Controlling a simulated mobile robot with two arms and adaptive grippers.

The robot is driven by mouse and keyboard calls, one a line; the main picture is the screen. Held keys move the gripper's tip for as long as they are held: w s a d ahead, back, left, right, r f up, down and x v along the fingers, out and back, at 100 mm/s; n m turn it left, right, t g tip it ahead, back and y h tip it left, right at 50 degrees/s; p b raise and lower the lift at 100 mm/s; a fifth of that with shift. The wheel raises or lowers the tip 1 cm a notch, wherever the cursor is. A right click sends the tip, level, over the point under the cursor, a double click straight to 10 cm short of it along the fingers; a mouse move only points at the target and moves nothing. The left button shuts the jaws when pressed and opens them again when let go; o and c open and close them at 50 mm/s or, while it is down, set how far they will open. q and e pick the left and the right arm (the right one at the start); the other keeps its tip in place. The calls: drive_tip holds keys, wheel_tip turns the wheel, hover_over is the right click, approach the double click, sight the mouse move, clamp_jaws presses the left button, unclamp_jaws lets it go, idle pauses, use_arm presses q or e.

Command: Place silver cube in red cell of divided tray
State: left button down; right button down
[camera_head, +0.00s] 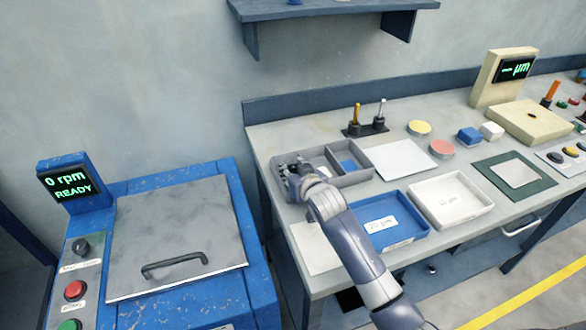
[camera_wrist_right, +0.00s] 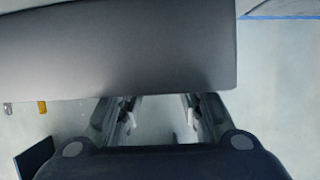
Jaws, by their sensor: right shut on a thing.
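The grey divided tray (camera_head: 352,179) stands near the left end of the bench in the head view. One cell with a blue floor (camera_head: 347,164) shows on its right side. My right gripper (camera_head: 291,172) is over the left part of the tray and covers it, so no red cell shows. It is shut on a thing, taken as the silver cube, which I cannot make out. In the wrist view, the fingers (camera_wrist_right: 158,118) stand apart with a pale area between them, and a broad grey shape hides what lies beyond. My left gripper is not in view.
A blue bin (camera_head: 408,240), a white bin (camera_head: 484,208) and a white sheet (camera_head: 398,158) lie right of the tray. A dark stand (camera_head: 366,129) with two upright tools is behind it. A blue machine (camera_head: 215,300) stands left of the bench.

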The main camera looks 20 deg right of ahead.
drive_tip(key=c, duration=1.4)
unclamp_jaws()
drive_tip(key=shift+f, duration=0.1)
drive_tip(key=shift+s, duration=0.1)
drive_tip(key=v, duration=1.2)
drive_tip(key=shift+b, duration=0.3)
